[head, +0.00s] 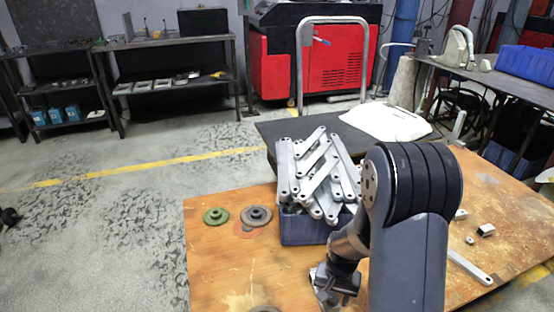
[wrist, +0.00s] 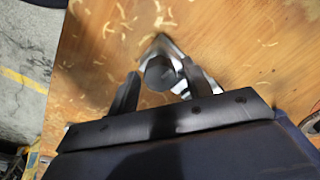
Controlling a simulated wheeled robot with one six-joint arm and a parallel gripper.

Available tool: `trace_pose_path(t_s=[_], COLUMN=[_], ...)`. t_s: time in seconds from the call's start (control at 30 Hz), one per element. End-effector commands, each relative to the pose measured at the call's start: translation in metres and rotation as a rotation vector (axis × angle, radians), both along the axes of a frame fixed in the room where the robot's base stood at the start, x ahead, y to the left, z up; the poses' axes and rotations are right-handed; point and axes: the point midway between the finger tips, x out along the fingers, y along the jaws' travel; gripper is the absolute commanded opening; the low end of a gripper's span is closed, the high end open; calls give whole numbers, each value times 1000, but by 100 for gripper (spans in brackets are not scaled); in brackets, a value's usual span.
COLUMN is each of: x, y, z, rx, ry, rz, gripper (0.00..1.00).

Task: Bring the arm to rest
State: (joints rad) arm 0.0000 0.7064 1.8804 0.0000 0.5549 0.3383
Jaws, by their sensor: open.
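My gripper (head: 328,288) is low over the wooden table at the bottom middle of the head view, partly hidden by my arm. In the wrist view my gripper (wrist: 160,68) has its two dark fingers spread apart. A shiny metal piece with a grey round part (wrist: 158,72) shows between and beyond the fingertips. I cannot tell whether the fingers touch it, and it is not clearly visible in the head view. My arm rises at the right of the head view and bends down to the left.
A blue bin (head: 302,231) heaped with galvanized brackets (head: 318,175) stands close behind my gripper. A green disc (head: 215,216) and a grey disc (head: 257,215) lie left of it. A bracket (head: 468,266) and small metal parts lie right of my arm. The table's left front is mostly clear.

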Motion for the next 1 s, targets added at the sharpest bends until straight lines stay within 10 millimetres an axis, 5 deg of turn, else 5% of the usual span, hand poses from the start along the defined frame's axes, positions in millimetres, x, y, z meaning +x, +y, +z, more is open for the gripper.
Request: trace_pose_path(t_s=[0.47,1.0], x=[0,0], y=[0,0], z=[0,0], rx=[0,0], ry=[0,0], rz=[-381,69], gripper=[47,47])
